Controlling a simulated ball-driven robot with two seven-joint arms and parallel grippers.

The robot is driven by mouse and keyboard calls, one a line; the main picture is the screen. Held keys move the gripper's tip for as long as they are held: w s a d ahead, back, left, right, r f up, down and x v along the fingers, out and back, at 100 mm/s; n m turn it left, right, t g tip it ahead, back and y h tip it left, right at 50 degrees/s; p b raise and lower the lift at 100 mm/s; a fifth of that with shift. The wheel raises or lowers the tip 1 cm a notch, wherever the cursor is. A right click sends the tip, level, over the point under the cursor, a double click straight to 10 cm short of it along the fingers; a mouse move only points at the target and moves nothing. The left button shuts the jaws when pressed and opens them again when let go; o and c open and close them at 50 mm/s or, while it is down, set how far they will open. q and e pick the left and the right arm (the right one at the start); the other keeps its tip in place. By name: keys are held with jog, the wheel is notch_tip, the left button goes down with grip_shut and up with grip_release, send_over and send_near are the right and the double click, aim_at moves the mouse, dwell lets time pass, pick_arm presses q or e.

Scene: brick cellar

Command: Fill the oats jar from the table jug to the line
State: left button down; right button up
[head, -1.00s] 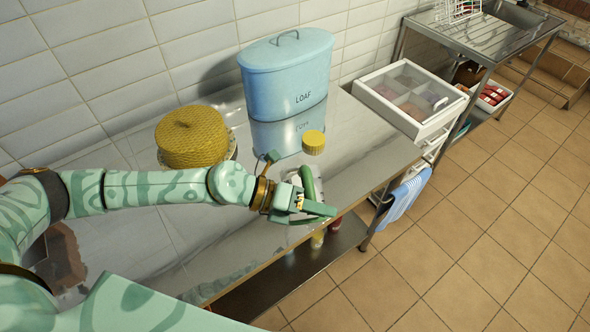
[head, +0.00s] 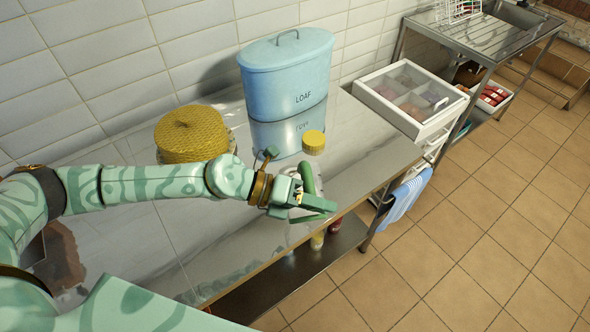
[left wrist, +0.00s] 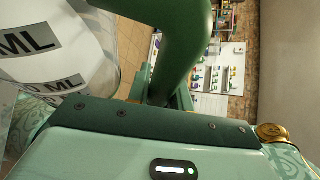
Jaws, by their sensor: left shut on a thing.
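My left gripper (head: 303,205) is shut on the green handle (head: 307,178) of a jug, at the front part of the metal table. In the left wrist view the green handle (left wrist: 184,45) rises large and close. Beside it is the clear jug body with grey "ML" labels (left wrist: 30,40). In the head view my gripper hides most of the jug, so its contents and whether it touches the table cannot be told. I cannot make out an oats jar or a fill line. A small yellow ribbed lid (head: 314,141) is on the table behind the gripper. My right gripper is out of view.
A blue LOAF bin (head: 287,75) stands against the tiled wall. A yellow woven round thing (head: 191,135) is left of it. A white compartment case (head: 412,97) is at the table's right end. The metal tabletop (head: 365,160) is clear right of the gripper.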

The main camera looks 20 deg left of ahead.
pick_arm(q)
jog(key=shift+w+r, duration=0.15)
jog(key=shift+r, duration=0.05)
dwell(0.5)
jog(key=s+d+f+m+t+y+p, duration=0.1)
jog(key=s+d+f+m+t+y, duration=0.2)
jog(key=f, duration=0.5)
jog(key=s+f+m+t+p, duration=0.25)
jog(key=f+m, duration=0.25)
jog(key=f, duration=0.4)
notch_tip(320, 180, up, 6)
jog(key=p, duration=0.4)
jog(key=shift+s+d+r+t+p, duration=0.15)
jog(key=shift+s+r+t+p, duration=0.1)
jog(key=shift+t+p, duration=0.15)
jog(key=shift+f, duration=0.1)
